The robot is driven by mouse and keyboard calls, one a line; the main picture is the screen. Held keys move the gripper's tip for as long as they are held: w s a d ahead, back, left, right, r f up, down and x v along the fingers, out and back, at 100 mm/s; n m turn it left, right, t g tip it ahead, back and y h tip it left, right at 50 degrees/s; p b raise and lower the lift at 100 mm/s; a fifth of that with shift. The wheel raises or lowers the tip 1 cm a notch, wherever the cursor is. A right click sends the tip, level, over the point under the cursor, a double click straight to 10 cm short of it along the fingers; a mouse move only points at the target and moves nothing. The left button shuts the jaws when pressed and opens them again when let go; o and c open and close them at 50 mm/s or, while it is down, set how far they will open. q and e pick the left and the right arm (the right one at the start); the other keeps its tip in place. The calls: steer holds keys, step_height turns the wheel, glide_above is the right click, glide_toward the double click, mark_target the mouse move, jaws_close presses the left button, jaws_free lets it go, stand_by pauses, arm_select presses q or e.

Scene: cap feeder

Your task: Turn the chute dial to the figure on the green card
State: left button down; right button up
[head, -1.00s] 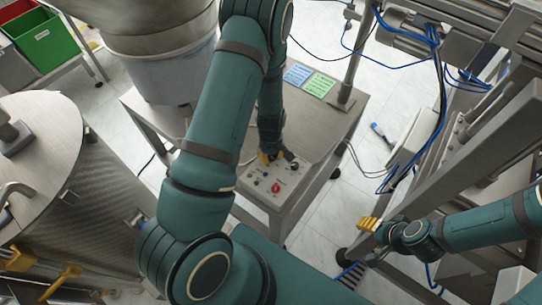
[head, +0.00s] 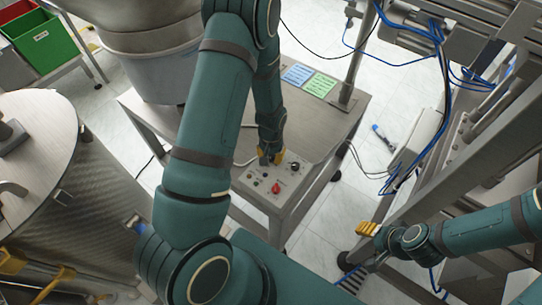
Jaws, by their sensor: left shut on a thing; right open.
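The green card (head: 320,84) lies on the steel table beside a blue card (head: 297,75); its writing is too small to read. The control panel (head: 250,193) is at the table's near end. My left gripper (head: 271,159) reaches down to the panel's far side and is shut on what appears to be the chute dial, which the fingers and wrist hide, with its figures. A black knob (head: 295,167) shows just right of the fingers, apart from them. My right gripper (head: 369,229) is open and empty, away from the panel at lower right.
A red button (head: 276,188) sits on the panel close below my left gripper. A post (head: 352,60) stands at the table's right edge. A steel drum (head: 45,150) is at left, and a frame with blue cables (head: 440,60) at right.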

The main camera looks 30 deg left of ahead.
mark_target(271, 156)
arm_select(q)
steer(key=shift+m, duration=1)
steer(key=c, duration=0.7)
jaws_free()
steer(key=shift+c, duration=0.2)
step_height(271, 156, up, 12)
